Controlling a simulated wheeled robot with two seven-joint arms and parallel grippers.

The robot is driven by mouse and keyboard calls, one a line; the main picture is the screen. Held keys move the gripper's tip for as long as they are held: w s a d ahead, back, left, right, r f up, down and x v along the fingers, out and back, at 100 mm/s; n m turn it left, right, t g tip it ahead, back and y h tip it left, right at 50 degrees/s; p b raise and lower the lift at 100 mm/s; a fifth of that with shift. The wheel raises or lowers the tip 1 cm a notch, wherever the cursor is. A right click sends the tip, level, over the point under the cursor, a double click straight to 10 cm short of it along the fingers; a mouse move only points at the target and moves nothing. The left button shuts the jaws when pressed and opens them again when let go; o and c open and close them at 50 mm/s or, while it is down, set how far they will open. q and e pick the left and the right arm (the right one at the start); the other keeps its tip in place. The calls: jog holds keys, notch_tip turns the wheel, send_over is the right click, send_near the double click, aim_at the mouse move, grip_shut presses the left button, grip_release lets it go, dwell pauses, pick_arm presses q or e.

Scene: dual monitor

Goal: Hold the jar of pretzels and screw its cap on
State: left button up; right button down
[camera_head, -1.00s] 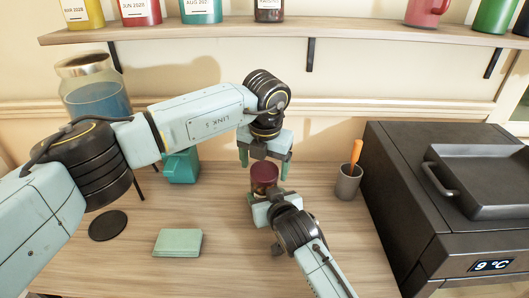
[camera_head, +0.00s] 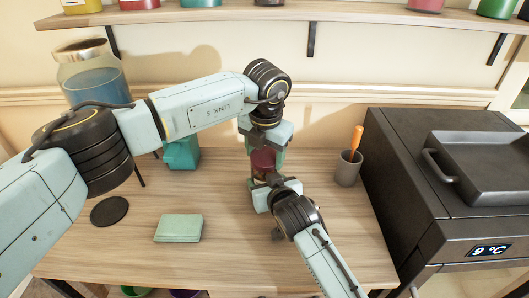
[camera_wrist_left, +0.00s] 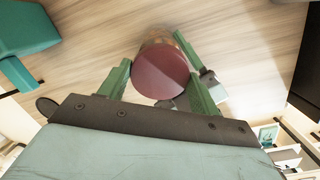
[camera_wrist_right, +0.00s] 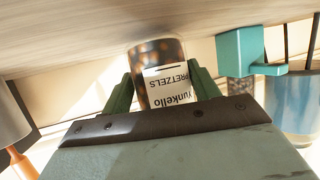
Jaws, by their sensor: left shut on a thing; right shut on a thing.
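The pretzel jar (camera_wrist_right: 158,60) is clear with a white "Yunkello Pretzels" label, which appears upside down in the right wrist view. My right gripper (camera_wrist_right: 160,85) is shut on the jar's body, one green finger on each side. The dark red cap (camera_head: 263,162) is at the top of the jar; its round face fills the gap between my left fingers in the left wrist view (camera_wrist_left: 160,73). My left gripper (camera_head: 265,154) comes from above and is shut on the cap. The jar's lower part is mostly hidden behind my right gripper in the head view; the thread is hidden too.
A grey cup (camera_head: 348,170) with an orange-handled tool stands right of the jar, near a dark appliance (camera_head: 420,190). A teal block (camera_head: 182,153) and a large glass dispenser (camera_head: 92,80) stand left. A green pad (camera_head: 179,228) and black disc (camera_head: 109,211) lie in front. A shelf runs above.

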pick_arm(q)
jog(key=shift+a+m, duration=0.1)
jog(key=shift+m, duration=0.6)
jog(key=o, duration=1)
jog(key=shift+o, duration=0.4)
jog(key=shift+s+d, duration=0.15)
jog(key=shift+d, duration=0.15)
pick_arm(e)
jog(key=shift+r, duration=0.1)
pick_arm(q)
jog(key=shift+r, duration=0.1)
pick_arm(e)
jog(key=shift+a, duration=0.1)
pick_arm(q)
jog(key=r, duration=0.4)
jog(key=shift+s+r, duration=0.2)
jog(key=shift+s, duration=0.1)
jog(key=shift+a, duration=0.1)
